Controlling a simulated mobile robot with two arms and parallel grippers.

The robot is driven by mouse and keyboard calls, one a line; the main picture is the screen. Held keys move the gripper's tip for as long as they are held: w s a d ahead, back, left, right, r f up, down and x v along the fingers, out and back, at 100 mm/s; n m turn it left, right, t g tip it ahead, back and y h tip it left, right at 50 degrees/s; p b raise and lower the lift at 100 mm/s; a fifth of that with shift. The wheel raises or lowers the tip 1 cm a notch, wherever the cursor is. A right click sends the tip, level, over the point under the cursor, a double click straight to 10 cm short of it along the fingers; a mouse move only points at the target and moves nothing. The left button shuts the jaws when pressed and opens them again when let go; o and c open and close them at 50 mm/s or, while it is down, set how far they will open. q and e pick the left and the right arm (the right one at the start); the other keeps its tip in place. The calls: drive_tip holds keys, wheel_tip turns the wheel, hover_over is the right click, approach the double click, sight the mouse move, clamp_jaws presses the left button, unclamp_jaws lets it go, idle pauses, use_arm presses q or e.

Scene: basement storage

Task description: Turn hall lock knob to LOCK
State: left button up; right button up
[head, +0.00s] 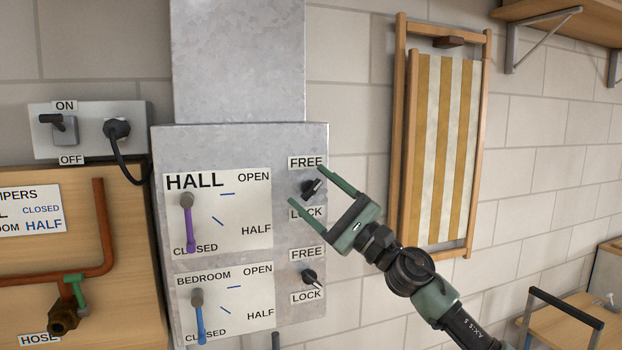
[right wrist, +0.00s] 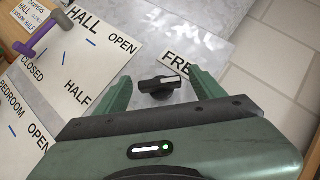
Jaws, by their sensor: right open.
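The hall lock knob (head: 311,189) is a small black knob on the grey metal box, between a FREE label (head: 306,162) above and a LOCK label (head: 307,212) below. In the right wrist view the knob (right wrist: 160,87) has a white mark on its right end, toward the FREE label (right wrist: 180,66). My right gripper (head: 321,199) is open, with its green fingers on either side of the knob. In the right wrist view the knob sits between the fingertips (right wrist: 162,80); I see no contact. The LOCK label is hidden there. My left gripper is out of view.
The purple hall lever (head: 188,222) points down to CLOSED. The blue bedroom lever (head: 199,318) hangs below it. A second black lock knob (head: 310,277) sits below the hall one. A folded striped deck chair (head: 442,140) hangs on the wall at right.

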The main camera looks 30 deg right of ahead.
drive_tip(key=shift+w+a+r, duration=0.15)
drive_tip(key=shift+w+r, duration=0.1)
